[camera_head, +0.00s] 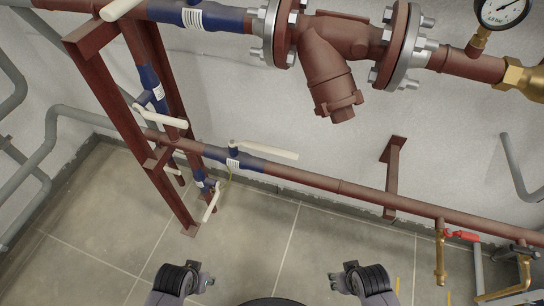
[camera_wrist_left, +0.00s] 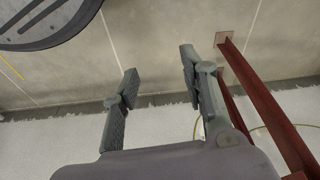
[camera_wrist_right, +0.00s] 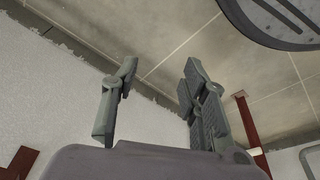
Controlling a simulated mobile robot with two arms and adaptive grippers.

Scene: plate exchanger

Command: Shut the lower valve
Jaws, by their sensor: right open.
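A blue valve (camera_head: 235,161) sits on the lower horizontal red pipe, and its long cream handle (camera_head: 268,150) points right, roughly along the pipe. Lower down by the frame's foot is another blue valve (camera_head: 202,181) with a cream handle (camera_head: 212,205) slanting down. I cannot tell which of them the task calls the lower valve. My left gripper (camera_head: 208,279) and right gripper (camera_head: 336,280) are at the bottom of the head view, well short of both valves. In the left wrist view the left jaws (camera_wrist_left: 158,92) are apart and empty. In the right wrist view the right jaws (camera_wrist_right: 155,92) are also apart and empty.
A red steel frame (camera_head: 130,130) stands at left, with a blue valve and cream handle (camera_head: 160,117) on its upright pipe. A flanged red strainer (camera_head: 330,75) and gauge (camera_head: 502,10) are above. Brass taps (camera_head: 440,255) hang at lower right. The tiled floor between is clear.

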